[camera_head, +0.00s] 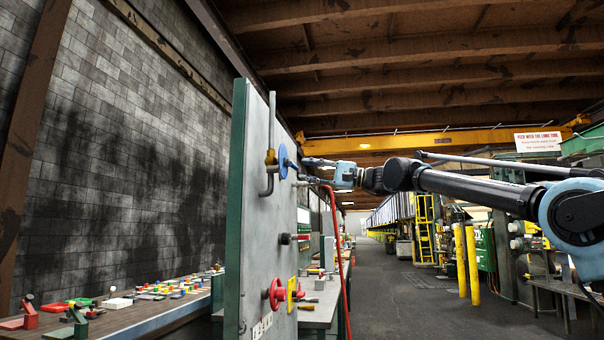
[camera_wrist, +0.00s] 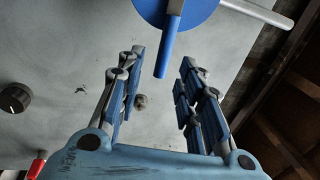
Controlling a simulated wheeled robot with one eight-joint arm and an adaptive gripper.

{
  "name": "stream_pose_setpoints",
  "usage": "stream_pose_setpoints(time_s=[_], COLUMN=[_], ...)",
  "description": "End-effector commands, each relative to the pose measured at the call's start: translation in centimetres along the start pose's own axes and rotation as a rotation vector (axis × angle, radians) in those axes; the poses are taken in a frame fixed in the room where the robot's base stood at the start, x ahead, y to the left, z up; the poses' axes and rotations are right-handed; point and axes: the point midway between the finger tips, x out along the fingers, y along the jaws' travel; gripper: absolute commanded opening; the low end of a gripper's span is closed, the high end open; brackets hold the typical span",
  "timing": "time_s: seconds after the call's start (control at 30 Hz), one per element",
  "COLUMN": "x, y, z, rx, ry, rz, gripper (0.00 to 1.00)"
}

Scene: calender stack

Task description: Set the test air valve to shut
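A blue disc (camera_head: 283,161) with a blue lever is mounted on the upper part of a grey upright panel (camera_head: 257,215), beside a grey pipe with a brass fitting (camera_head: 270,157). I see no readable label marking it as the test air valve. In the wrist view, the blue lever (camera_wrist: 169,45) hangs down from the disc (camera_wrist: 151,10), its lower end between the fingertips in the picture. My gripper (camera_head: 304,171) is open in front of the panel; its spread fingers (camera_wrist: 163,60) flank the lever. Contact cannot be told.
A red hose (camera_head: 339,250) hangs in front. The grey pipe (camera_wrist: 258,12) passes close by the disc. The floor to the right (camera_head: 400,300) is clear.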

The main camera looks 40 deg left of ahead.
Motion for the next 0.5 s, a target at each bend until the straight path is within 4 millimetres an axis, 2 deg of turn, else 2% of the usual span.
stream_pose_setpoints(time_s=[0.03, 0.2, 0.4, 0.5], x=[-1.2, -4.2, -6.4, -6.9], y=[0.0, 0.0, 0.0, 0.0], z=[-0.1, -0.1, -0.1, -0.2], rx=[0.000, 0.000, 0.000, 0.000], ry=[0.002, 0.002, 0.002, 0.002], rz=[0.000, 0.000, 0.000, 0.000], gripper=[0.34, 0.34, 0.34, 0.34])
